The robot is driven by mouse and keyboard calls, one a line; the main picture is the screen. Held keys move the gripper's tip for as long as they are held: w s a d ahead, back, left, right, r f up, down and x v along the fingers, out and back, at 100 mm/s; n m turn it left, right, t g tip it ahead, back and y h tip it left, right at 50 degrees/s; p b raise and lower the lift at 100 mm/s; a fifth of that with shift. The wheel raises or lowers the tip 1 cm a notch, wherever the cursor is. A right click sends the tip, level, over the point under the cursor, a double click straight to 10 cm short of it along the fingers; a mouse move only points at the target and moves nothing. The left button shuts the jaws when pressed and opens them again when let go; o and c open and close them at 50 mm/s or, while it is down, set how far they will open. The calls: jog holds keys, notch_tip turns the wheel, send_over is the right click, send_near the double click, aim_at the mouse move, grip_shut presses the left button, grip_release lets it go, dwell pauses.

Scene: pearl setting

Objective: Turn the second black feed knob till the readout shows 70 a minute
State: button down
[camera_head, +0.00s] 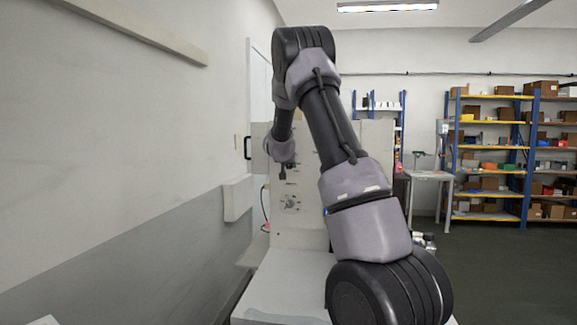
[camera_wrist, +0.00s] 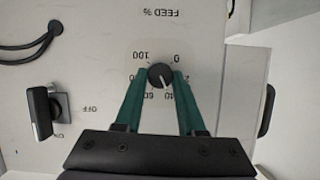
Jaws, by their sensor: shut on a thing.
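In the wrist view, which shows the panel upside down, a round black knob (camera_wrist: 158,76) sits on a dial marked FEED %. Its numbers run from 0 to 100, some partly hidden by my fingers. The knob's white pointer line points toward the 40 mark. My gripper (camera_wrist: 161,73) is shut on the knob, with one green finger on each side. In the head view my gripper (camera_head: 284,172) is small and dark in front of the pale machine panel (camera_head: 310,225). No digital readout and no second feed knob can be made out.
A black lever switch (camera_wrist: 42,112) marked OFF is left of the knob in the wrist view. A black handle (camera_wrist: 265,110) is at right. Shelves (camera_head: 490,135) with boxes stand far right in the head view.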

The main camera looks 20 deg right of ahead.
jog(key=shift+s+d+f+m+t+y, duration=0.15)
jog(key=shift+m+t+y, duration=0.65)
jog(key=shift+m, duration=1.25)
jog(key=shift+s+d+f+m+t+y, duration=0.15)
jog(key=shift+m+t+y, duration=0.25)
jog(key=shift+m+t, duration=1.25)
jog(key=shift+d+f+m+t+y, duration=0.15)
jog(key=shift+m+t+y, duration=0.45)
jog(key=shift+m, duration=1.9)
jog(key=c, duration=0.5)
grip_release()
jog(key=shift+a, duration=0.1)
jog(key=v, duration=1)
jog(key=shift+s, duration=0.4)
